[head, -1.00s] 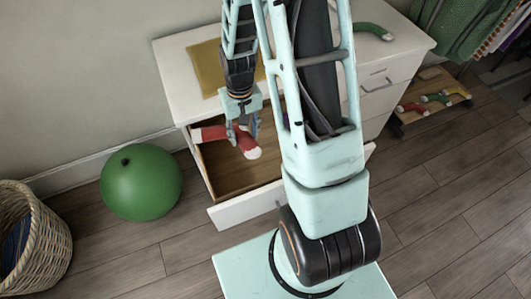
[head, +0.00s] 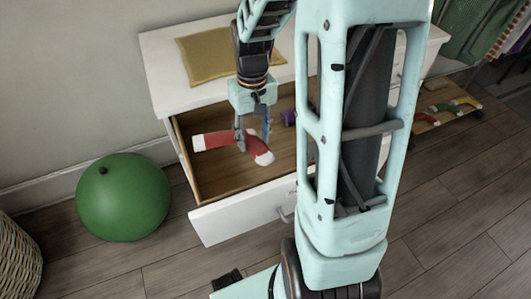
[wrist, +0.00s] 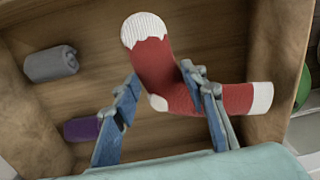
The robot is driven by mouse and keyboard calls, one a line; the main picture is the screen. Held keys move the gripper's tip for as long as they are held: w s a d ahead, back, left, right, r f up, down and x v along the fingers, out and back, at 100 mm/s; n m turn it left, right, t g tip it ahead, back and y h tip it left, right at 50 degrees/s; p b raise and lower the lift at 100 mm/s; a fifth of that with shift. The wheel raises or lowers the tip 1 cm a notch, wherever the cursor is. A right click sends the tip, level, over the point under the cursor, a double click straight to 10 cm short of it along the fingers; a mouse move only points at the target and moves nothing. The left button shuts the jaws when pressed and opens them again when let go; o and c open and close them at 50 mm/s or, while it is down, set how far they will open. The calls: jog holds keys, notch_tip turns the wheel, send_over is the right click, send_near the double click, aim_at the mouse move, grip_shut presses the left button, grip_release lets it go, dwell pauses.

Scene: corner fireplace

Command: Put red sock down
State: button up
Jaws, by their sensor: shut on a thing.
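The red sock (head: 217,139) has a white toe and a white cuff. It is in the open drawer (head: 236,221) of the white dresser, low over or on the wooden bottom; I cannot tell whether it touches. My gripper (head: 253,145) points down into the drawer and is shut on the sock near its bend. In the wrist view the sock (wrist: 158,68) lies across my gripper (wrist: 160,78), with one end beyond the fingertips and the other past the right finger.
A purple roll (head: 289,117) lies in the drawer, and a grey roll (wrist: 50,63) shows in the wrist view. A mustard cloth (head: 210,62) lies on the dresser top. A green ball (head: 123,198) and a wicker basket (head: 18,255) stand at left. Colored socks lie on a low rack (head: 425,122).

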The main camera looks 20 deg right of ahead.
jog(key=shift+s+d+f+n+b, duration=0.15)
jog(key=shift+n+b, duration=0.15)
jog(key=shift+b, duration=0.35)
jog(key=shift+f, duration=0.3)
notch_tip(320, 180, down, 9)
jog(key=b, duration=0.3)
jog(key=shift+f+b, duration=0.15)
jog(key=shift+b, duration=0.25)
jog(key=o, duration=0.7)
jog(key=shift+c, duration=0.2)
jog(key=o, duration=0.5)
